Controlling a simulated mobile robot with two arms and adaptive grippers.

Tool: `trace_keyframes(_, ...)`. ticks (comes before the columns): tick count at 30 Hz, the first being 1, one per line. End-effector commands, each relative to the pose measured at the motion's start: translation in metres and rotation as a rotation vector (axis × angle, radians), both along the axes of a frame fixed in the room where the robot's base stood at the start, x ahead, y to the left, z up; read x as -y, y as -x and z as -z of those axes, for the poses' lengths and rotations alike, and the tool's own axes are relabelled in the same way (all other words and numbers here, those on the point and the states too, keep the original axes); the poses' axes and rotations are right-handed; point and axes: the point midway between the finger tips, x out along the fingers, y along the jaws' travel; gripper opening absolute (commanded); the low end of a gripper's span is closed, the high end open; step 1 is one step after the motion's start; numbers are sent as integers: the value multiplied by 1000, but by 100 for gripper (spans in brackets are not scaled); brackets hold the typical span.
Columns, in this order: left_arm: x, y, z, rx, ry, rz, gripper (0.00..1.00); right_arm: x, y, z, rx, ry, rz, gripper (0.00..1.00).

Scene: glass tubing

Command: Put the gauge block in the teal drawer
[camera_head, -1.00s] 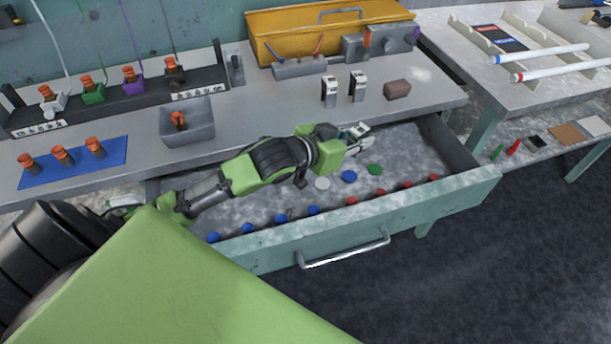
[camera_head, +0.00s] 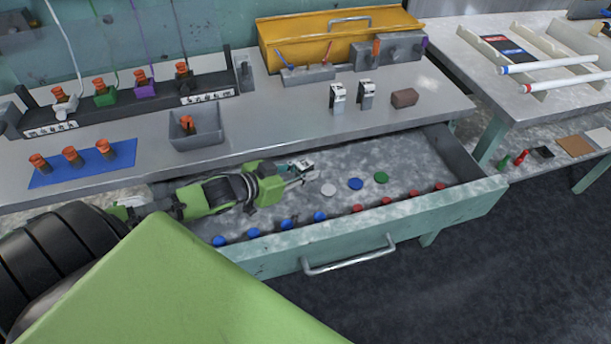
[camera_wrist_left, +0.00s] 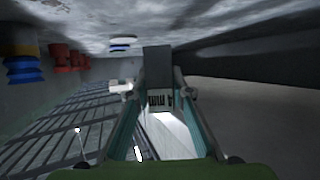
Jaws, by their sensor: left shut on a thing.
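The teal drawer (camera_head: 380,236) is pulled open below the bench. My left gripper (camera_head: 292,176) is over the inside of the drawer, near its back left, with the arm reaching in from the left. It is shut on a small grey and white gauge block (camera_head: 302,166). In the left wrist view the grey block (camera_wrist_left: 158,63) sits between the fingertips of the left gripper (camera_wrist_left: 158,85), with dark marks on it. Whether the block touches the drawer floor cannot be told. My right gripper is not in view.
White, blue (camera_head: 356,184) and green discs lie in the drawer, with blue and red pieces along its front wall. Two similar blocks (camera_head: 338,97) and a brown block (camera_head: 404,98) stand on the bench. A grey bin (camera_head: 197,128) stands left. The drawer's right part is clear.

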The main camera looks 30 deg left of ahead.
Motion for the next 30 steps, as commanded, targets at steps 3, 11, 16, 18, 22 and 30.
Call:
trace_keyframes(3,2,-1,17,1,3,0,0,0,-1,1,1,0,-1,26)
trace_keyframes(11,2,-1,21,3,2,3,0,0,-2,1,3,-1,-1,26)
trace_keyframes(16,2,-1,25,2,3,1,0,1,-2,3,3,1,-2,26)
trace_keyframes(18,2,0,24,1,2,1,36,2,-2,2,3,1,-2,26)
trace_keyframes(22,2,0,24,0,2,1,37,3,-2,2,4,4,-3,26)
trace_keyframes(30,2,0,21,2,2,3,37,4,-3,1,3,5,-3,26)
